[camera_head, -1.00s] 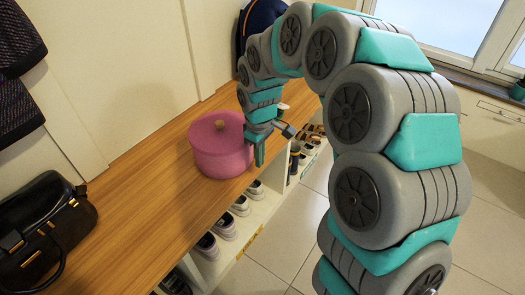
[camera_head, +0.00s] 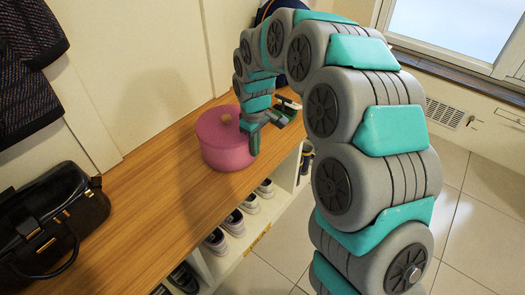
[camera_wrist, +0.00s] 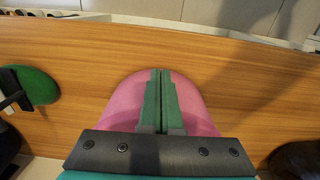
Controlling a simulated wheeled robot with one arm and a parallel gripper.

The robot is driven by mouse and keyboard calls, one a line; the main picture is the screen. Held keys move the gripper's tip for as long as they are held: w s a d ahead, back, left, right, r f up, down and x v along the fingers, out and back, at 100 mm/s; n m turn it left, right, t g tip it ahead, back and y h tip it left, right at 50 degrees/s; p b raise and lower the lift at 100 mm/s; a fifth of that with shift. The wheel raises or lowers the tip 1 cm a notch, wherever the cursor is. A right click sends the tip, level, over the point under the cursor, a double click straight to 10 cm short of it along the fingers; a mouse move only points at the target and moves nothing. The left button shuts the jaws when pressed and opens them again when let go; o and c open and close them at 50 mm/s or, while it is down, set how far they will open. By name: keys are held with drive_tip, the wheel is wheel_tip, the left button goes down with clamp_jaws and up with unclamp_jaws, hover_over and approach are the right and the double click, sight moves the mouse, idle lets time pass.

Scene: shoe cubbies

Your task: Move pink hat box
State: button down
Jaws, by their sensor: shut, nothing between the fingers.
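The pink hat box (camera_head: 222,142) is round, with a small brown knob on its lid. It stands upright on the wooden bench top (camera_head: 150,200). My gripper (camera_head: 254,148) points down at the right side of the box, very close to it; I cannot tell whether it touches. In the wrist view the gripper's green fingers (camera_wrist: 160,90) are together with nothing between them. The pink hat box (camera_wrist: 122,103) shows behind and on both sides of the fingers there, its middle hidden by them.
A black handbag (camera_head: 50,220) sits on the bench at the left, with bare wood between it and the box. A green object (camera_wrist: 38,87) lies on the bench in the wrist view. Shoes (camera_head: 234,222) fill the cubbies below. Dark clothing (camera_head: 22,70) hangs upper left.

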drive_tip(key=w+a, duration=0.3)
drive_tip(key=a, duration=0.1)
drive_tip(key=w+a, duration=0.2)
drive_tip(key=a, duration=0.2)
drive_tip(key=w+a+p, duration=0.1)
drive_tip(key=w+a, duration=0.2)
drive_tip(key=shift+w+a, duration=0.3)
drive_tip(key=shift+a, duration=0.1)
drive_tip(key=shift+d, duration=0.1)
